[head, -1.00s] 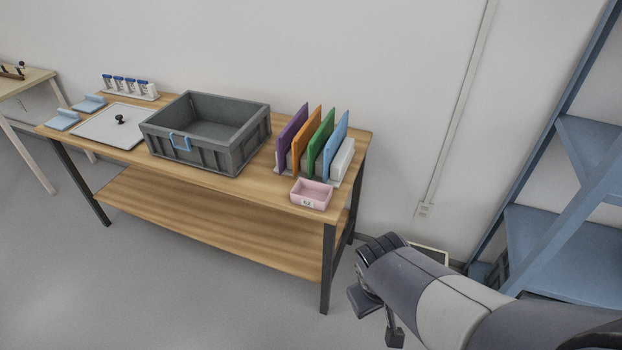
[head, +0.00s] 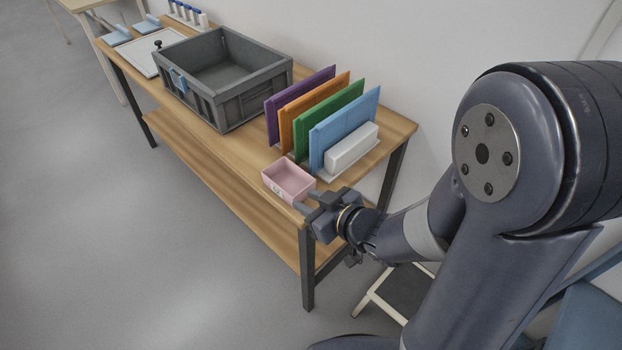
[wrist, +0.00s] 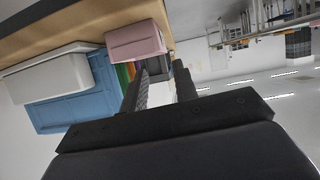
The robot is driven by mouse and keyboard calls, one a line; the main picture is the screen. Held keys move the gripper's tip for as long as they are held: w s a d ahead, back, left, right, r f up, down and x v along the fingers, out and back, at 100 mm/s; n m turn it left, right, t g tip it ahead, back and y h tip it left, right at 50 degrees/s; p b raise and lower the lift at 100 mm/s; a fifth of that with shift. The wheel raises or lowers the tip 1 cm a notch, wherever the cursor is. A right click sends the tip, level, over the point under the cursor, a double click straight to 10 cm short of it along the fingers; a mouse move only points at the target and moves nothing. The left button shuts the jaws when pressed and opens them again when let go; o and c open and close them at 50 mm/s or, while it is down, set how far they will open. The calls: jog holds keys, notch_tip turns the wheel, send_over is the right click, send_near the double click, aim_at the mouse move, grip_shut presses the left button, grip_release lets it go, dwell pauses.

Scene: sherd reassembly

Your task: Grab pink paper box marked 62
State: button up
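The pink paper box (head: 288,181) sits at the front right corner of the wooden table, open side up. A small pale label shows on its front, too blurred to read. My gripper (head: 309,199) is at the box's right end, close to its near right corner. In the wrist view the two fingers (wrist: 166,72) are apart with a gap between them, so the gripper is open. The pink box (wrist: 136,40) lies just ahead of the fingertips there, mostly toward the left finger. I cannot tell whether a finger touches it.
Purple, orange, green and blue upright panels (head: 344,128) stand in a rack behind the box, with a white block (head: 351,147) beside them. A grey crate (head: 240,107) stands to the left.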

aim_at(283, 190)
jog(key=shift+y, duration=0.4)
jog(key=b+x, duration=0.1)
jog(key=x, duration=1)
jog(key=shift+s, duration=0.1)
jog(key=shift+c, duration=0.6)
grip_shut()
